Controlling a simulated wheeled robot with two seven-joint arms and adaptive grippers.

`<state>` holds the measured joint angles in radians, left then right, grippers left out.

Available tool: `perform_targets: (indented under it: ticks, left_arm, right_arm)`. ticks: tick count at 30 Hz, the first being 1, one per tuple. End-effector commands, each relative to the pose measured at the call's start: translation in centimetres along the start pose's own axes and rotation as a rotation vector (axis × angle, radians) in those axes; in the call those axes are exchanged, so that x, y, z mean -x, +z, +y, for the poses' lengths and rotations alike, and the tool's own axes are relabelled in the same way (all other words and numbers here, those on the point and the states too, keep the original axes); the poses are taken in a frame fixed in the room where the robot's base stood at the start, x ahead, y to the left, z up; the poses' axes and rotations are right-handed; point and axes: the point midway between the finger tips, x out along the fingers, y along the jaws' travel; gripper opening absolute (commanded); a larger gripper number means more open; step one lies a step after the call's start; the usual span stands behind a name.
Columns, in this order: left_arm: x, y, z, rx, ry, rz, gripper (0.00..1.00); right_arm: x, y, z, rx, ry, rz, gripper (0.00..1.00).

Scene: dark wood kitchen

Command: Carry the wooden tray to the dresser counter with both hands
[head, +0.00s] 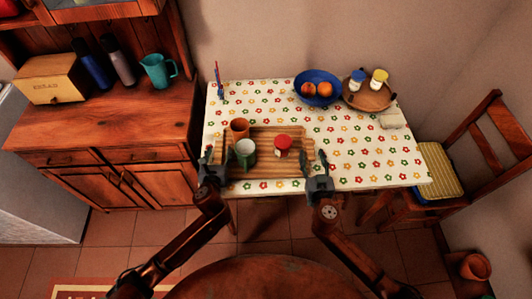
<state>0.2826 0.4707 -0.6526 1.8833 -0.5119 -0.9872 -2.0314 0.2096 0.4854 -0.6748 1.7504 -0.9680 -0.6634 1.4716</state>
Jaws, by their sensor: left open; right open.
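The wooden tray (270,171) lies on the table near its front left edge. On it stand an orange cup (239,127), a green mug with a pale inside (244,149) and a red-lidded jar (282,145). My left gripper (213,165) is open at the tray's left end. My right gripper (320,175) is open at the tray's right end. I cannot tell whether either one touches the tray. The dresser counter (110,118) is at the left, with its front part bare.
A blue fruit bowl (318,88) and a round wooden tray (366,98) stand at the back. A bread box (52,79), two bottles and a teal jug (158,71) occupy the dresser's back. A chair (470,160) stands right.

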Motion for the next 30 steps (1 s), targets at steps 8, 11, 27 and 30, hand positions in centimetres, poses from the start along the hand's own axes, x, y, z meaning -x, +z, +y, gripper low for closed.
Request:
perform_targets:
  ticks: [8, 11, 27, 30]
  left_arm:
    - [-1.0, 0.1, 0.0, 0.001, 0.0, -0.001, 0.47]
    - [-1.1, 0.1, 0.0, 0.001, 0.0, -0.001, 0.47]
    - [-1.1, 0.0, 0.0, 0.001, 0.0, 0.0, 0.24]
    - [-1.1, 0.0, 0.0, 0.001, 0.0, 0.0, 0.17]
  right_arm:
    - [-2.1, 0.0, -0.1, -0.001, -0.002, 0.0, 0.46]
    - [-2.2, 0.0, -0.1, -0.001, -0.001, 0.0, 0.46]
    - [-2.2, 0.0, 0.0, -0.001, -0.001, 0.0, 0.23]
    - [-2.2, 0.0, 0.0, -0.001, -0.001, 0.0, 0.16]
